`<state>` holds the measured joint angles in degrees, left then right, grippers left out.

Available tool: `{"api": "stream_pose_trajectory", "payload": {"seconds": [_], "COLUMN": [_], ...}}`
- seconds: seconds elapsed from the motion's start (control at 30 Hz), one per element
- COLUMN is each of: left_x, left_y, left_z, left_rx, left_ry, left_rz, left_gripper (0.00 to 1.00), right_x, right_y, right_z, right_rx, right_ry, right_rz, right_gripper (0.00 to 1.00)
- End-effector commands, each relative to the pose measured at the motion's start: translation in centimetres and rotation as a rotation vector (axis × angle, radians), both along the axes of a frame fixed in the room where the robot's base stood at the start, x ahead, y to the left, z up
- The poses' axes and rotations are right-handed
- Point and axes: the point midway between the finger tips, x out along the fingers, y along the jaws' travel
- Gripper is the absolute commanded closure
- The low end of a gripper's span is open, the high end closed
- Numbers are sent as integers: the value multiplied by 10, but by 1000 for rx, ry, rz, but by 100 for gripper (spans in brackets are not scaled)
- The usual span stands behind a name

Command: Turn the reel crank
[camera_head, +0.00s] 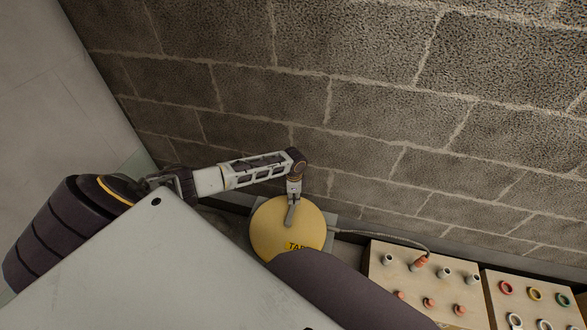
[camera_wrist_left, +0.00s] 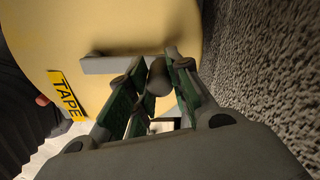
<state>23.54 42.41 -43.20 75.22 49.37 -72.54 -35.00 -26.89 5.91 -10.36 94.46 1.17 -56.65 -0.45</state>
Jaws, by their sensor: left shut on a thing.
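The yellow reel (camera_head: 272,238) with a "TAPE" label sits low by the block wall in the head view. It fills the upper left of the left wrist view (camera_wrist_left: 130,25). My left gripper (camera_head: 291,205) reaches down over the reel face, near its middle. In the left wrist view its green-padded fingers (camera_wrist_left: 156,92) are closed around a dark, rounded crank knob (camera_wrist_left: 157,75). The grey crank arm (camera_wrist_left: 104,65) runs left from the knob across the reel face. The gripper partly hides the crank in the head view. My right gripper is not in view.
A thin grey line (camera_head: 375,236) runs from the reel to an orange fitting (camera_head: 421,263) on a pale wooden board (camera_head: 400,285) with several pegs. Another board with coloured rings (camera_head: 534,294) stands to its right. The block wall (camera_head: 370,110) rises close behind the reel.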

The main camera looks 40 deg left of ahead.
Motion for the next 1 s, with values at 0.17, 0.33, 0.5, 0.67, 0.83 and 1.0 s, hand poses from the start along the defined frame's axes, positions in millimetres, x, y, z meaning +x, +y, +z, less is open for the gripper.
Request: {"api": "stream_pose_trajectory", "payload": {"seconds": [0.17,0.33,0.5,0.67,0.83,1.0], "left_x": [1,2,4,5,5,5], "left_y": [-6,-12,-18,-26,-33,-40], "left_z": [1,1,1,1,1,1], "left_rx": [-3,-4,-4,-5,-4,-6], "left_ry": [-1,0,-1,-1,0,0], "left_rz": [-53,-114,-188,-268,-346,-341], "left_gripper": [100,100,100,100,100,100], "right_x": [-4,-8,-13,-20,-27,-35], "right_y": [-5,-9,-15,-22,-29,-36], "right_z": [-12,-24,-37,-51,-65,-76], "right_rx": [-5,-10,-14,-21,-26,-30], "right_ry": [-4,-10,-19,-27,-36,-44], "right_rz": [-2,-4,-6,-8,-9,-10], "right_gripper": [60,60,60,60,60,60]}}
